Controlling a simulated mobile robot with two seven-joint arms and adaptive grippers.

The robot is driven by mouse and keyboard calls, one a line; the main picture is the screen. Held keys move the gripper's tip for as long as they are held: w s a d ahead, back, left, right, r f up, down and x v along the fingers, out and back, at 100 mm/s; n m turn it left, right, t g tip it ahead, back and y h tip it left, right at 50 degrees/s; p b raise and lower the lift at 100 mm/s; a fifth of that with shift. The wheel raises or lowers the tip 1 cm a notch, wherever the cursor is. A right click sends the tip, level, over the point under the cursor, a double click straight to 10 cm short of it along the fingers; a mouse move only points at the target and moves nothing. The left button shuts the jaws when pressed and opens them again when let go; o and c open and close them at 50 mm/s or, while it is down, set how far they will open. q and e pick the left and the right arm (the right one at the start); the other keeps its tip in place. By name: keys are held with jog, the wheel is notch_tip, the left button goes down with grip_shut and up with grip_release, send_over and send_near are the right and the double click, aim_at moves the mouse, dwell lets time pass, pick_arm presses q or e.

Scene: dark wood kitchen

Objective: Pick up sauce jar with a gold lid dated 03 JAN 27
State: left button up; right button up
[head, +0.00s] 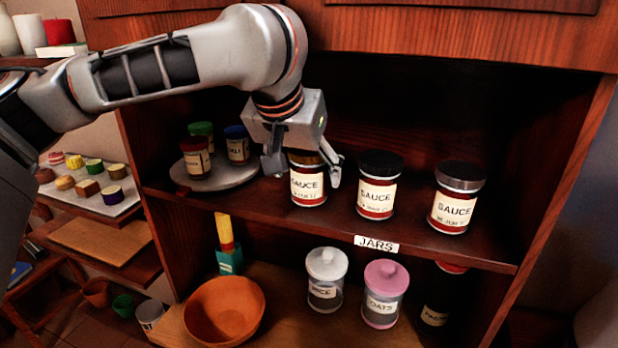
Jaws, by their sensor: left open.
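Three sauce jars with cream labels stand upright in a row on the upper shelf. The left sauce jar (308,189) has a brownish-gold lid, partly hidden by my gripper. The middle sauce jar (376,195) has a black lid, and the right sauce jar (455,207) has a dark lid with a silvery rim. The dates on the labels are too small to read surely. My left gripper (303,172) is open, pointing down over the left jar, with one finger on each side of its lid. I cannot tell whether the fingers touch it. My right gripper is not in view.
A round tray (225,181) with several small spice jars stands left of the gripper. A JARS label (376,244) is on the shelf edge. Below are an orange bowl (224,312), a white-lidded jar (326,280) and a pink-lidded jar (383,293). The cabinet's upper panel (450,35) overhangs the shelf.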

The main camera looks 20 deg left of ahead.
pick_arm(q)
jog(key=shift+x, duration=1.05)
jog(key=shift+r, duration=0.1)
jog(key=c, duration=1.6)
jog(key=shift+o, duration=0.2)
jog(key=shift+r, duration=0.2)
